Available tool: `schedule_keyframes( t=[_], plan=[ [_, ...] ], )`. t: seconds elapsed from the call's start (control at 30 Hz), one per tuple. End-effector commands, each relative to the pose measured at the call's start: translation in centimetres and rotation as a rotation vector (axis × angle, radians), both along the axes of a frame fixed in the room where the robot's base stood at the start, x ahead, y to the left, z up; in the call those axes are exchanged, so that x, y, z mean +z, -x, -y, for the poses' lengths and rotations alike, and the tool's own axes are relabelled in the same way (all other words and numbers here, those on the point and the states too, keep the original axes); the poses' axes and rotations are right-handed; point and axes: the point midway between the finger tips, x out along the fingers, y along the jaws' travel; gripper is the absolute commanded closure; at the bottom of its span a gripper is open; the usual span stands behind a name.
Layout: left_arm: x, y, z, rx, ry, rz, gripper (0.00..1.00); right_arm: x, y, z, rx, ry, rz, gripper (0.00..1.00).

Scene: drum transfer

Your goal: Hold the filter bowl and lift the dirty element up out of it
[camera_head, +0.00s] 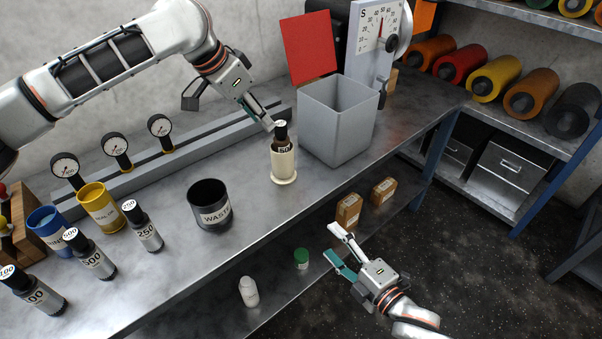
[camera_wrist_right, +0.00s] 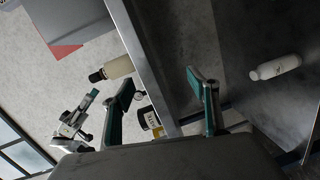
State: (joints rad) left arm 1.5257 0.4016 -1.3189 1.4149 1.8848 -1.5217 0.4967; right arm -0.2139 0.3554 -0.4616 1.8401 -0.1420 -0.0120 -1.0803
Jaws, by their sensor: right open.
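The filter bowl (camera_head: 284,172) is a cream cup with a wide foot, standing upright on the bench near its front edge. My left gripper (camera_head: 268,121) is just left of the element's top; contact and finger gap are unclear. My right gripper (camera_head: 336,246) is open and empty, off the bench front, below and right of the bowl.
A grey bin (camera_head: 338,120) stands close right of the bowl. A black waste cup (camera_head: 210,205), bottles (camera_head: 142,225) and a yellow jar (camera_head: 98,206) stand to the left. A lower shelf holds a white bottle (camera_head: 249,291), a green-capped item (camera_head: 301,259) and brown jars (camera_head: 348,211).

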Motion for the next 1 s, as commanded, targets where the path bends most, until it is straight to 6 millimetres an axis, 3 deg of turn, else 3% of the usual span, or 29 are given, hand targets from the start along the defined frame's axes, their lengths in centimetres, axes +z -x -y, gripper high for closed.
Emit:
schedule_keyframes(
  t=[0.2,0.5,0.8,1.0],
  plan=[
    [0.0,0.0,0.0,0.000,0.000,0.000,0.72,4.6,-3.1,-2.0,0.147,0.349,0.374,0.41],
    [0.0,0.0,0.0,0.000,0.000,0.000,0.72,8.9,-5.3,-3.4,0.250,0.727,0.800,0.41],
    [0.0,0.0,0.0,0.000,0.000,0.000,0.72,10.3,-11.5,-6.2,0.195,1.156,0.953,0.41],
    [0.0,0.0,0.0,0.000,0.000,0.000,0.72,10.9,-14.0,-7.2,0.186,1.352,0.999,0.41]
  ],
)
